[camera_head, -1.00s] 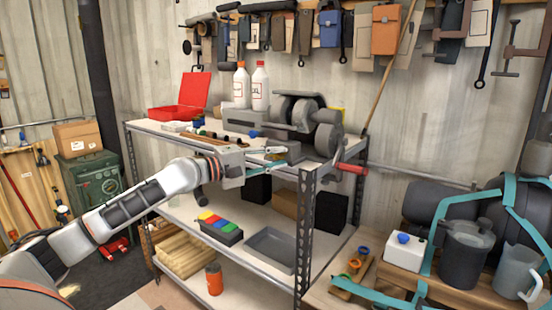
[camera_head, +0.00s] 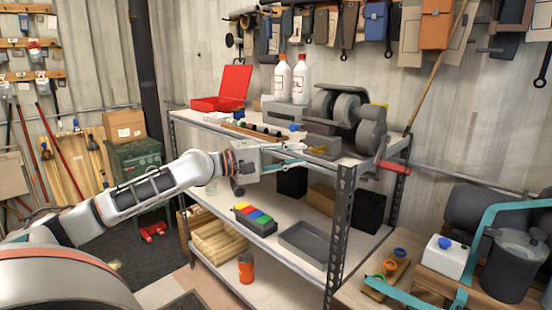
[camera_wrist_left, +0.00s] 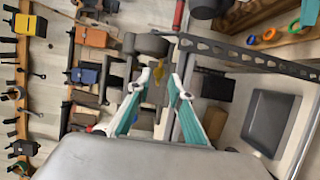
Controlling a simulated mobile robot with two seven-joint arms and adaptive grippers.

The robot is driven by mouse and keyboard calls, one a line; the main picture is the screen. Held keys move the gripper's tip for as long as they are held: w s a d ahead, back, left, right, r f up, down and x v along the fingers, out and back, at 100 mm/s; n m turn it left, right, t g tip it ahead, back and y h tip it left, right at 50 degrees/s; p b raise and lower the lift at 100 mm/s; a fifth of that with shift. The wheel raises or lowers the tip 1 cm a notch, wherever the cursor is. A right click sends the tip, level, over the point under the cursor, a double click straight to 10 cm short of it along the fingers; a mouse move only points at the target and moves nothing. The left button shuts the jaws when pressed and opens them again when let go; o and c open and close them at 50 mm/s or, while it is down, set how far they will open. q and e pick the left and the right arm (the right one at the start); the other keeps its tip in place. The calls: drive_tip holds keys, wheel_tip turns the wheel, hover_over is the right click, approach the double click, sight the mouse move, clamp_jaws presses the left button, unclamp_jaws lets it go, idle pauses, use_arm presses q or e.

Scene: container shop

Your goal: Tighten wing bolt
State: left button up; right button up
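My left gripper (camera_head: 303,155) reaches in from the left at the top shelf's front edge. Its teal-padded fingers are apart, and in the left wrist view the gripper (camera_wrist_left: 160,78) is open. My right gripper is not in view.
The metal shelf post (camera_head: 342,225) stands close right of the gripper. A red handle (camera_head: 394,167) juts out at the right. A red toolbox (camera_head: 225,95) and two white bottles (camera_head: 300,82) stand behind. A grey tray (camera_head: 312,243) lies on the shelf below.

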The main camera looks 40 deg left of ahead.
use_arm(q)
drive_tip(key=shift+v, duration=2.75)
drive_tip(key=s+d+f+m+g+y, duration=0.1)
drive_tip(key=s+f+m, duration=0.1)
drive_tip(key=f, duration=1)
drive_tip(key=s+d+f+m+g+y, duration=0.1)
drive_tip(key=s+f+m+y, duration=0.1)
drive_tip(key=f, duration=0.9)
drive_tip(key=s+d+f+m+g+y, duration=0.1)
drive_tip(key=s+f+m, duration=0.15)
drive_tip(key=f, duration=0.95)
drive_tip(key=s+d+f+m+g+y, duration=0.1)
drive_tip(key=s+d+f+m, duration=0.1)
drive_tip(key=s+d+f, duration=0.3)
drive_tip(key=s+d+f+m, duration=0.2)
drive_tip(key=s+d+f, duration=0.15)
drive_tip(key=f, duration=0.45)
drive_tip(key=s+d+f+m, duration=0.3)
drive_tip(key=s+d, duration=0.1)
drive_tip(key=d, duration=0.4)
drive_tip(key=s+d+f+m+g, duration=0.1)
drive_tip(key=s+d+f+m, duration=0.2)
drive_tip(key=d, duration=0.5)
drive_tip(key=shift+s+d, duration=0.15)
drive_tip(key=shift+s, duration=0.45)
